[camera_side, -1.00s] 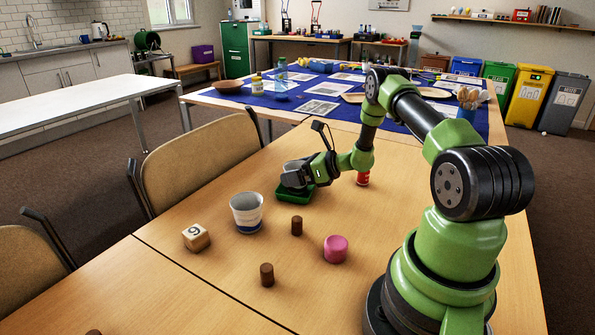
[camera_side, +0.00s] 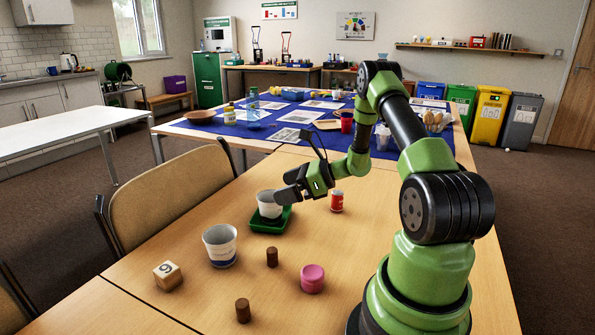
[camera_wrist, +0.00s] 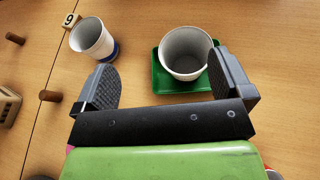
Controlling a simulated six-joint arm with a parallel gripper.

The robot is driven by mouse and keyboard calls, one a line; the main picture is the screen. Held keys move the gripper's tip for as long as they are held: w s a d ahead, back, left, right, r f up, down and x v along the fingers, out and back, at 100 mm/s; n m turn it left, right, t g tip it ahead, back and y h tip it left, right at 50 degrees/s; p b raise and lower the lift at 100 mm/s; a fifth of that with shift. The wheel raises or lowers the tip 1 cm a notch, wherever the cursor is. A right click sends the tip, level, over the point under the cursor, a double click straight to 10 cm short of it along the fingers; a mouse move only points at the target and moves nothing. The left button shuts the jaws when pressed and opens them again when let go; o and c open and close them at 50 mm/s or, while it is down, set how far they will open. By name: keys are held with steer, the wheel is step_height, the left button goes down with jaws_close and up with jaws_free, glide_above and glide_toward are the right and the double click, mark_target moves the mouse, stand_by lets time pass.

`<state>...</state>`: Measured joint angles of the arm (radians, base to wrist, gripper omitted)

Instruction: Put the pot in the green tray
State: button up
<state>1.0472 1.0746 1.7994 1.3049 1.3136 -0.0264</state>
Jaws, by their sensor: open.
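A plain white pot (camera_side: 269,205) stands upright in the green tray (camera_side: 262,225). In the wrist view the pot (camera_wrist: 185,55) is inside the rim of the tray (camera_wrist: 158,83). My gripper (camera_side: 284,186) is above the tray, just up and right of the pot. In the wrist view its two fingers (camera_wrist: 160,62) are wide apart with nothing held between them. The right finger overlaps the pot's edge in that view; I cannot tell there whether they touch, but the side view shows the gripper higher.
A larger white and blue cup (camera_side: 220,250) stands left of the tray. A red can (camera_side: 337,201) stands right of the tray.

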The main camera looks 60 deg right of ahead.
steer(key=s+a+r+n+g+y, duration=0.25)
steer(key=a+r+n+g, duration=0.45)
steer(key=a+r+n, duration=1.05)
steer(key=s+a+r+n+h, duration=0.2)
steer(key=s+a+n, duration=0.2)
steer(key=s+n, duration=0.2)
steer(key=s+a+r+n+t+h, duration=0.1)
steer(key=s+a+r+n+h, duration=0.1)
steer(key=s+a+n, duration=0.2)
steer(key=s+n, duration=0.1)
steer(key=s, duration=0.2)
steer(key=shift+s+n+t, duration=0.3)
steer(key=shift+n, duration=0.05)
